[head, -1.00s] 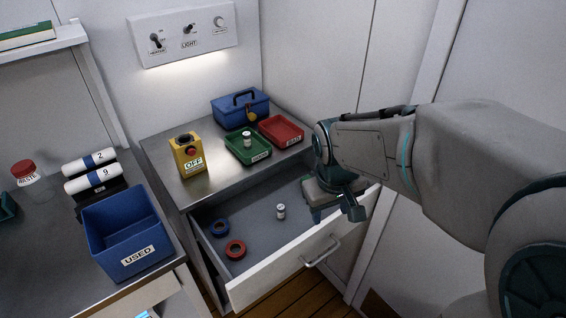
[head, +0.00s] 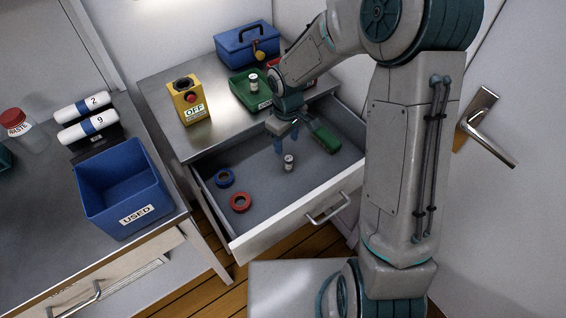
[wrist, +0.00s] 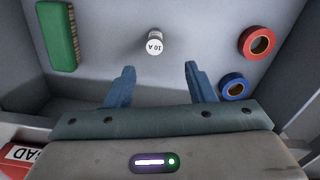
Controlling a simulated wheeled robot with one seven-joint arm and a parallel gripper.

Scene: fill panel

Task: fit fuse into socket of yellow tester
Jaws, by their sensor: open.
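The yellow tester (head: 197,112) stands on the metal counter, with a dark round socket (head: 182,83) on top, a red button and an OFF label. A small white fuse (head: 289,163) stands in the open drawer. In the wrist view the fuse (wrist: 157,42) is marked 10 A and lies ahead of my fingers, about midway between them. My gripper (head: 287,141) is open and empty, reaching down into the drawer beside the fuse, apart from it in the picture. The blue fingers also show in the wrist view (wrist: 159,72). A similar white cylinder (head: 254,83) stands in the green tray (head: 238,95).
The drawer (head: 265,223) also holds a blue ring (head: 224,178), a red ring (head: 240,202) and a green block (head: 326,138). A red tray labelled BAD (wrist: 20,153) and a blue toolbox (head: 240,49) are on the counter. A blue USED bin (head: 122,194) stands left.

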